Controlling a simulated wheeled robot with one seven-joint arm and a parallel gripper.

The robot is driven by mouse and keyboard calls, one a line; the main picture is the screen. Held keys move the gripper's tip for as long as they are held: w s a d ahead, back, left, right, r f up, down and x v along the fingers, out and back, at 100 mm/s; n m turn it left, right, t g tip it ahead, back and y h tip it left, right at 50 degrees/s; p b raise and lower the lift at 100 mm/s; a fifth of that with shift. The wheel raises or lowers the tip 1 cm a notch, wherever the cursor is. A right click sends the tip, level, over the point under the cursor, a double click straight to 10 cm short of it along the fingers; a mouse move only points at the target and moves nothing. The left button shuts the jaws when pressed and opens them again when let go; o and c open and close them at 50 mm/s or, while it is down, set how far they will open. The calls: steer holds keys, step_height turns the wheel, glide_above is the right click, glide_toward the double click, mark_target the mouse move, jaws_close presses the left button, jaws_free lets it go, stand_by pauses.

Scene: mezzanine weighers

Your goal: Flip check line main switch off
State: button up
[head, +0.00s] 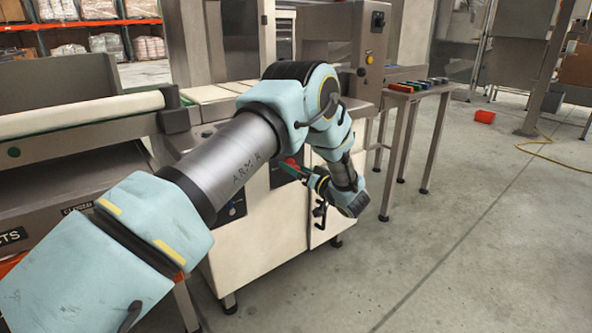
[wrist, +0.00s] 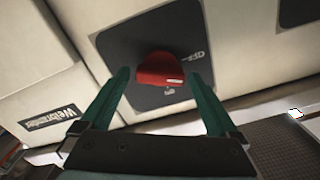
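The main switch is a red rotary knob (wrist: 160,69) on a black square plate (wrist: 118,52) with an "OFF" mark to the right of the knob. In the wrist view my gripper (wrist: 162,82) is open, with one green finger on each side of the knob. The fingers look apart from the knob; how near the tips are to the panel I cannot tell. In the head view the red knob (head: 291,164) shows on the front of the cream machine cabinet (head: 262,237), partly hidden by my arm and gripper (head: 290,168).
A conveyor roller (head: 80,113) is at the left. A metal side table (head: 418,97) with coloured bins stands right of the machine. A red bucket (head: 484,116) and a yellow cable (head: 540,150) lie on the floor behind. The floor at the right front is clear.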

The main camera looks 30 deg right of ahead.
steer(key=c, duration=1.2)
steer(key=n, duration=0.5)
steer(key=shift+a, duration=0.1)
steer(key=shift+s, duration=0.1)
steer(key=o, duration=1.3)
steer(key=s, duration=0.3)
steer(key=s+d, duration=0.1)
steer(key=s, duration=0.3)
steer(key=s+d+p, duration=0.1)
steer(key=s, duration=0.2)
steer(key=shift+s, duration=0.3)
